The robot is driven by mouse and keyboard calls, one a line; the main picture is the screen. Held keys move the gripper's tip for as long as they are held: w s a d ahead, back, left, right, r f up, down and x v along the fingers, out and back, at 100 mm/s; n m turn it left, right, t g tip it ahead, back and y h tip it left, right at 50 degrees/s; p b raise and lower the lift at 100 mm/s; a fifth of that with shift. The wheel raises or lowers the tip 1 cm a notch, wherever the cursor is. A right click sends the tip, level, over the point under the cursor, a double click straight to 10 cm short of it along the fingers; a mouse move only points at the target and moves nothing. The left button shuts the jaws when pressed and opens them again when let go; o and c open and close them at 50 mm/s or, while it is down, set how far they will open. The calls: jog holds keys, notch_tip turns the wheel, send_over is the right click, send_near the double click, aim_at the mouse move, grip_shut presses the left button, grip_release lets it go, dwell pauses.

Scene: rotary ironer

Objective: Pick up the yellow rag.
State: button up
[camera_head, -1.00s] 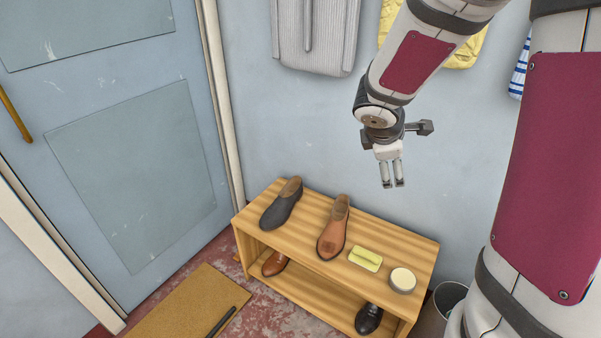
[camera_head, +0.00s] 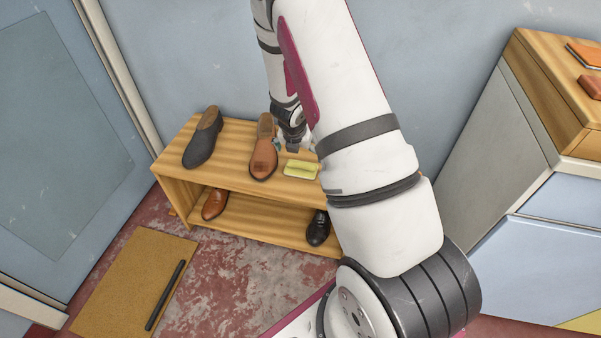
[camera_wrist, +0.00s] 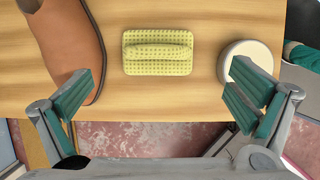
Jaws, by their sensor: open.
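The yellow rag (camera_head: 301,169) lies folded on the top of the wooden shoe rack, to the right of a brown shoe (camera_head: 263,150). In the wrist view the rag (camera_wrist: 158,53) is dotted, with a raised fold across its middle, and lies ahead of and between the fingers. My gripper (camera_wrist: 160,101) is open and empty above the rack top, with its fingers spread wide. In the head view my gripper (camera_head: 293,146) is small and partly hidden by my arm, close to the rag.
The brown shoe (camera_wrist: 68,52) lies left of the rag and a round pale tin (camera_wrist: 247,62) right of it, both near the fingers. A dark shoe (camera_head: 204,139) stands at the rack's left. A wooden-topped cabinet (camera_head: 540,75) is at right; a mat (camera_head: 125,285) lies on the floor.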

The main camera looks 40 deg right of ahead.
aim_at(301, 164)
jog(key=b+x, duration=0.1)
jog(key=x, duration=0.3)
jog(key=shift+f, duration=0.15)
jog(key=shift+a+b+x, duration=0.1)
jog(key=shift+b+x, duration=0.6)
jog(key=shift+x, duration=0.65)
jog(key=shift+a+b+x, duration=0.15)
jog(key=shift+b+x, duration=0.5)
jog(key=shift+x, duration=0.65)
jog(key=shift+c, duration=0.2)
jog(key=c, duration=0.9)
jog(key=shift+s+a+f, duration=0.1)
jog(key=shift+c, duration=0.5)
